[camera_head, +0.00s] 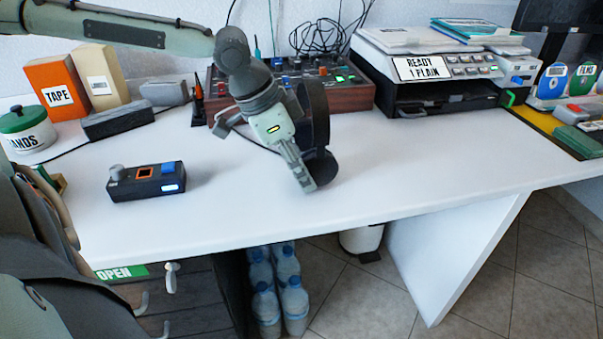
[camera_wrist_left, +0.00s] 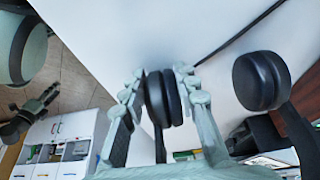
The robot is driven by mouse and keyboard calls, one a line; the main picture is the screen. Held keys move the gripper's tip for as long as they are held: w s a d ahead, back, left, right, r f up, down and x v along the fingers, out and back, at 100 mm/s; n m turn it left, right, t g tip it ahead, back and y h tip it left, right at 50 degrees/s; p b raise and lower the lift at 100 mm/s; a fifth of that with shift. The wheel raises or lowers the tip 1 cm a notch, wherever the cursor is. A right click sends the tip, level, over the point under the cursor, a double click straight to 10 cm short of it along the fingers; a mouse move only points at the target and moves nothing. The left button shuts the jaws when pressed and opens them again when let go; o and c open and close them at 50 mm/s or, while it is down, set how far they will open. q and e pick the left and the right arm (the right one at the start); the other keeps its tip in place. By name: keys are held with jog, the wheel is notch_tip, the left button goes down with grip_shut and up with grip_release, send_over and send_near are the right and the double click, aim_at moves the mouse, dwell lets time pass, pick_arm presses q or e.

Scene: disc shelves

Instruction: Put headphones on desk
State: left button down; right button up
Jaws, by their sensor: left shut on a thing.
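The black headphones (camera_head: 314,105) are upright at the middle of the white desk (camera_head: 420,160), over its front part. My left gripper (camera_head: 303,176) comes down from the left arm and is shut on the headphones. In the left wrist view one ear cup (camera_wrist_left: 160,98) sits between the two pale green fingers (camera_wrist_left: 160,82), and the other ear cup (camera_wrist_left: 262,82) is off to the right. I cannot tell whether the headphones touch the desk top.
A dark control box (camera_head: 146,182) stands at the desk's left. A mixer panel (camera_head: 345,92) is just behind the headphones, and a printer (camera_head: 435,85) is at the back right. The desk top right of the headphones is clear. Bottles (camera_head: 280,290) stand below the front edge.

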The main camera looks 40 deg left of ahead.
pick_arm(q)
jog(key=shift+f, duration=0.25)
pick_arm(e)
jog(key=shift+r, duration=0.1)
pick_arm(q)
jog(key=c, duration=1.2)
grip_release()
jog(key=shift+o, duration=0.2)
jog(key=shift+r, duration=0.4)
jog(key=p+v, duration=0.1)
jog(key=v, duration=0.2)
jog(key=shift+r+p, duration=0.1)
jog(key=shift+p, duration=0.25)
jog(key=shift+s+a+r, duration=0.25)
jog(key=shift+r, duration=0.35)
jog(key=shift+s+r+p, duration=0.2)
jog(key=shift+r+p, duration=0.35)
jog(key=shift+r, duration=0.1)
jog(key=shift+v, duration=2.8)
pick_arm(e)
notch_tip(320, 180, down, 6)
jog(key=shift+w+f, duration=0.2)
jog(key=shift+w, duration=0.2)
